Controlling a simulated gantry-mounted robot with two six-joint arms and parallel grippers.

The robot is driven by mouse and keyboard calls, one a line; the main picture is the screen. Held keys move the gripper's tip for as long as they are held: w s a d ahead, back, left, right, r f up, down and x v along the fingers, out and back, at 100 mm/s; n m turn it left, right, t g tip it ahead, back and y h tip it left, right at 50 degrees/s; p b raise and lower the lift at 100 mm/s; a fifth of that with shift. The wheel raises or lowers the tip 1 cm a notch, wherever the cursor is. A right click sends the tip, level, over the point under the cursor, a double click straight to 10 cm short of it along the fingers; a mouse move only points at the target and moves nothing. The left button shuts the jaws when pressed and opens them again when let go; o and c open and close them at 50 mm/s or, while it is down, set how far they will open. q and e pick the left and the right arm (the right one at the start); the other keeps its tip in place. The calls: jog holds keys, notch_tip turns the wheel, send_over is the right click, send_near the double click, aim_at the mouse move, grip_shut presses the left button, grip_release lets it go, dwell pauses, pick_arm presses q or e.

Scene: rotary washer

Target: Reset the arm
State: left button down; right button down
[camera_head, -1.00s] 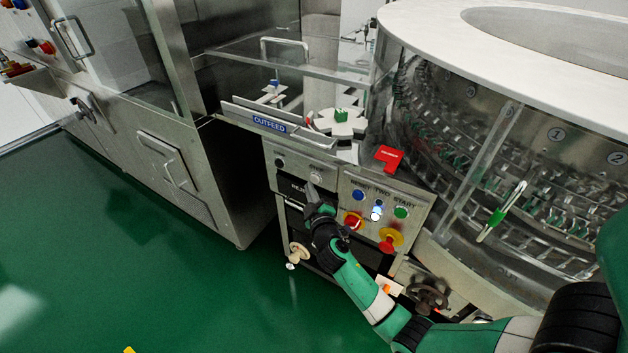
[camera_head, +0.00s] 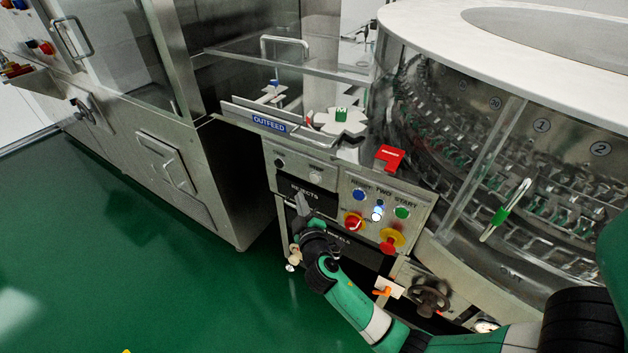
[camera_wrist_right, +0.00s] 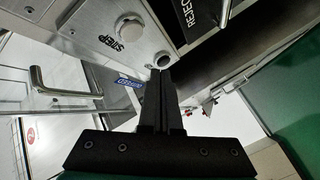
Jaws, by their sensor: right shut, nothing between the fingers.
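My right gripper (camera_head: 302,203) is in front of the washer's control panel, just below the upper button plate and beside the black REJECTS opening (camera_head: 307,197). In the right wrist view its two dark fingers (camera_wrist_right: 160,80) are together with nothing between them. My right arm reaches in from the lower right of the head view, green and black. The grey STEP button (camera_wrist_right: 129,29) is ahead of the fingers in the wrist view, apart from them. My left gripper is not in view.
The panel holds a blue button (camera_head: 359,195), a green START button (camera_head: 401,212), a red-and-yellow knob (camera_head: 354,222) and a red-and-yellow stop button (camera_head: 391,240). A handwheel (camera_head: 430,296) is below. The OUTFEED ledge (camera_head: 269,124) juts out above. Open green floor (camera_head: 130,270) lies left.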

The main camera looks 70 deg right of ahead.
dwell(0.3)
jog(key=w+a+r+m+t+y+p, duration=0.1)
jog(key=w+a+r+t+p, duration=0.3)
jog(key=r, duration=1)
jog(key=w+a+r+m+t+p, duration=0.1)
jog(key=w+a+r+t+p, duration=0.15)
jog(key=a+r, duration=0.7)
jog(key=w+a+r+m+t+y+p, duration=0.15)
jog(key=r+p, duration=0.35)
jog(key=r, duration=1.3)
jog(key=s+a+r+n+t+y+p, duration=0.25)
jog(key=s+a+r+y, duration=0.2)
jog(key=r, duration=0.45)
jog(key=s+a+r+n+t+y+p, duration=0.1)
jog(key=s+a+r+t+y+p, duration=0.2)
jog(key=a+r+y, duration=0.4)
jog(key=s+a+r+n+t+y+p, duration=0.15)
jog(key=s+a+r+t, duration=0.25)
jog(key=r, duration=0.6)
notch_tip(320, 180, up, 35)
jog(key=p, duration=3.3)
jog(key=shift+f+p, duration=0.2)
jog(key=shift+p, duration=0.15)
